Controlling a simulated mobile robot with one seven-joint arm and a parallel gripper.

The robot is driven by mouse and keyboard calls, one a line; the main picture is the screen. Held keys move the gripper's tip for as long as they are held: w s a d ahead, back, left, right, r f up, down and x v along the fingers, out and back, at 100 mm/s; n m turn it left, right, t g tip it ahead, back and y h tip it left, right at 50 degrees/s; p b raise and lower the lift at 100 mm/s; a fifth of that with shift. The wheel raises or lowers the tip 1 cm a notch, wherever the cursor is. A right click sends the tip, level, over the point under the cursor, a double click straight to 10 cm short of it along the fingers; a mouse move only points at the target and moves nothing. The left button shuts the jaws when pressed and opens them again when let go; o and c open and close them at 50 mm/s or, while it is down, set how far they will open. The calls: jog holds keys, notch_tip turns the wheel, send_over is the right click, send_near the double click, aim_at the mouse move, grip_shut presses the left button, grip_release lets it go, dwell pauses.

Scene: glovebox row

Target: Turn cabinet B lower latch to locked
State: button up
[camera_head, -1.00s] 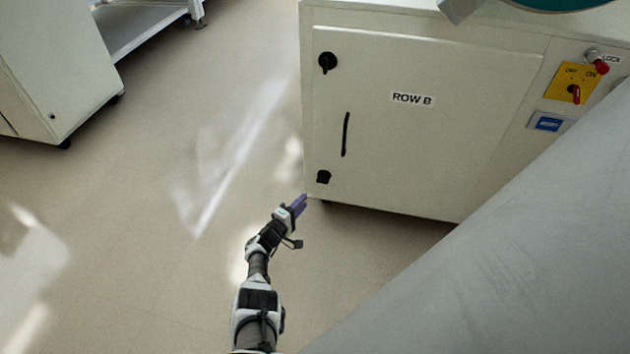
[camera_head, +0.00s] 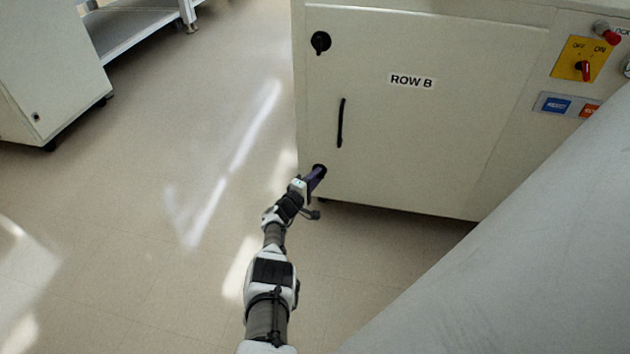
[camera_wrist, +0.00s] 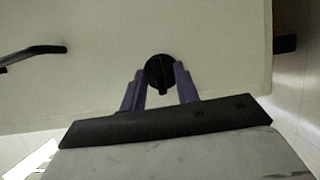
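Cabinet B (camera_head: 430,130) is a cream cabinet marked ROW B. Its lower latch (camera_wrist: 160,72) is a round black knob with a raised ridge, near the lower left corner of the door. In the head view my gripper (camera_head: 318,175) covers most of this latch (camera_head: 320,166). In the wrist view my gripper (camera_wrist: 160,80) has its two purple fingers apart, one on each side of the latch. Whether the fingers touch the knob I cannot tell. The upper latch (camera_head: 321,41) is a similar black knob near the door's top left corner.
A black door handle (camera_head: 341,123) stands out between the two latches and shows in the wrist view (camera_wrist: 32,54). A yellow switch panel (camera_head: 581,66) with a red knob is at the right.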

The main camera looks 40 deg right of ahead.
jog(key=shift+c, duration=0.4)
grip_shut()
jog(key=shift+r+m+p, duration=0.15)
jog(key=shift+m+p, duration=0.15)
jog(key=shift+p, duration=0.05)
jog(key=shift+s+d+r+m+t+y+p, duration=0.1)
jog(key=shift+m+t+y+p, duration=0.45)
jog(key=shift+m+y+p, duration=1.2)
jog(key=shift+s+d+m+t+y+p, duration=0.1)
jog(key=shift+m+t+y+p, duration=0.4)
jog(key=shift+m+p, duration=1.4)
jog(key=shift+s+r+m+t+y+p, duration=0.1)
jog(key=shift+m+t+y+p, duration=0.7)
jog(key=shift+m, duration=1.95)
jog(key=shift+g+y, duration=0.25)
jog(key=shift+y, duration=0.2)
